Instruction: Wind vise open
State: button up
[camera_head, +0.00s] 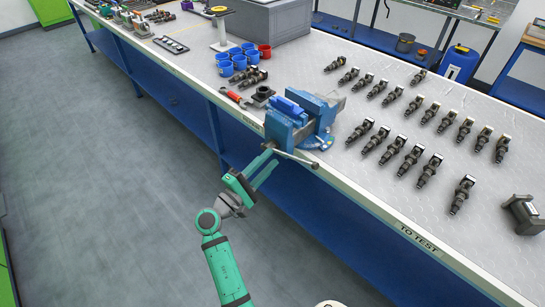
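The blue vise (278,128) is mounted at the front edge of the workbench, with grey metal jaws. Its thin metal handle bar (299,160) sticks out past the bench edge, sloping down to the right. My green gripper (274,158) reaches up from the lower left, in front of the vise. Its two fingers look spread apart, with a gap between them. Their tips are close to the left part of the handle bar. I cannot tell whether they touch it. The point where the bar meets the screw is partly hidden by the fingers.
Blue cups (224,66), a red cup (265,51) and a red-handled tool (235,97) lie to the left. The floor in front of the bench (110,190) is clear.

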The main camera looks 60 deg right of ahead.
jog(key=v, duration=0.8)
jog(key=shift+s+r, duration=0.1)
